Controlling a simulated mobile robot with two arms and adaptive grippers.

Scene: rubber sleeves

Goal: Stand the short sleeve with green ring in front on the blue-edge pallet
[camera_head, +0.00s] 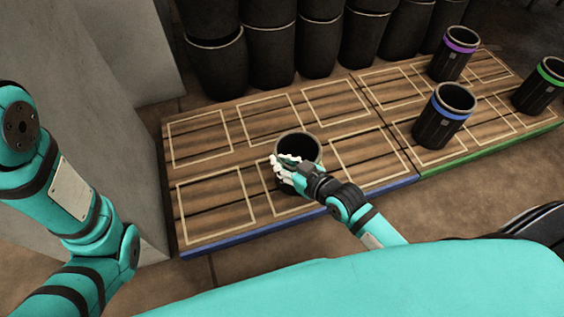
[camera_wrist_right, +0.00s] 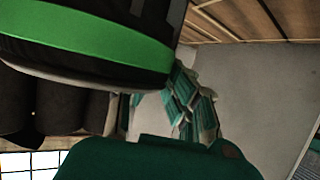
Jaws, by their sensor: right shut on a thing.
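A dark short sleeve (camera_head: 312,149) with a pale rim is at the front middle marked cell of the blue-edge pallet (camera_head: 225,242). It looks upright in the head view; whether its base touches the boards is unclear. My right gripper (camera_head: 288,168) is shut on its near left side and hides much of it. In the right wrist view the held sleeve (camera_wrist_right: 70,50) fills the top left and shows a wide green ring, with gripper fingers (camera_wrist_right: 185,100) beside it. My left gripper is out of view; only its arm shows at left.
The green-edge pallet (camera_head: 485,150) adjoins on the right, with a blue-ring sleeve (camera_head: 437,125), a purple-ring sleeve (camera_head: 451,62) and another green-ring sleeve (camera_head: 538,92). Tall black sleeves (camera_head: 268,55) line the back. A grey block (camera_head: 70,120) stands left. Other blue-edge pallet cells are empty.

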